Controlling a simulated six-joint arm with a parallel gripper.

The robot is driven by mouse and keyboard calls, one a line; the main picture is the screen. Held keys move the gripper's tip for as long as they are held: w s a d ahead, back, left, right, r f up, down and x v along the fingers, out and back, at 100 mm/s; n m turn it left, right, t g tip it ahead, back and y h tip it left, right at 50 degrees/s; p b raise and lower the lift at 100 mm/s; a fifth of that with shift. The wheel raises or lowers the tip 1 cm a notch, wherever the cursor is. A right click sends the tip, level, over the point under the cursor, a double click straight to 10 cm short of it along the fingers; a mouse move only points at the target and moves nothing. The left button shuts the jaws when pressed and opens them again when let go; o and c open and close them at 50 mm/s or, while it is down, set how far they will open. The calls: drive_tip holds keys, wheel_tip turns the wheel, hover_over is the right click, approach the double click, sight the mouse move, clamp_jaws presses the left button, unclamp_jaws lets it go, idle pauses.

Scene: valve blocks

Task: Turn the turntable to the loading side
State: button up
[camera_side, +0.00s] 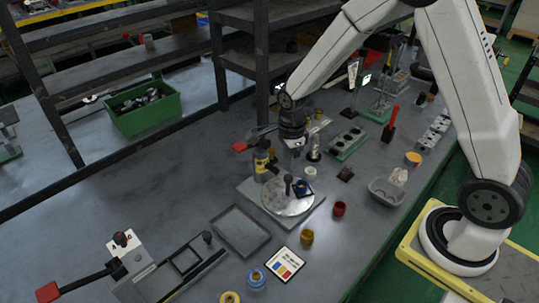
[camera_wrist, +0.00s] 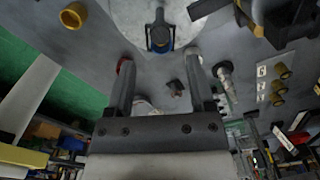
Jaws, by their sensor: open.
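The turntable is a round pale disc (camera_side: 275,204) on a square grey base plate (camera_side: 250,190), near the middle of the side view. A dark upright knob (camera_side: 288,181) stands on it beside a small dark blue block (camera_side: 303,188). In the wrist view part of the disc (camera_wrist: 120,15) shows at the top edge, with a dark and blue piece (camera_wrist: 160,38) on it. My gripper (camera_side: 295,150) is above and behind the disc in the side view. In the wrist view its two fingers (camera_wrist: 160,60) are spread, with nothing held between them.
A red cup (camera_side: 339,208), an ochre cup (camera_side: 306,237) and a white cup (camera_side: 310,172) stand close around the plate. An empty grey tray (camera_side: 240,232) lies at front left.

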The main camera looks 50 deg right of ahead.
drive_tip(key=shift+r, duration=1)
drive_tip(key=s+r+n+t, duration=0.1)
drive_tip(key=s+r+n, duration=0.1)
drive_tip(key=s+n, duration=0.4)
drive_tip(key=s+a+r+n+t, duration=0.1)
drive_tip(key=s+n, duration=0.5)
drive_tip(key=n, duration=1)
drive_tip(key=shift+s+r+n+t, duration=0.2)
drive_tip(key=shift+r+n+t, duration=0.1)
drive_tip(key=shift+r, duration=0.45)
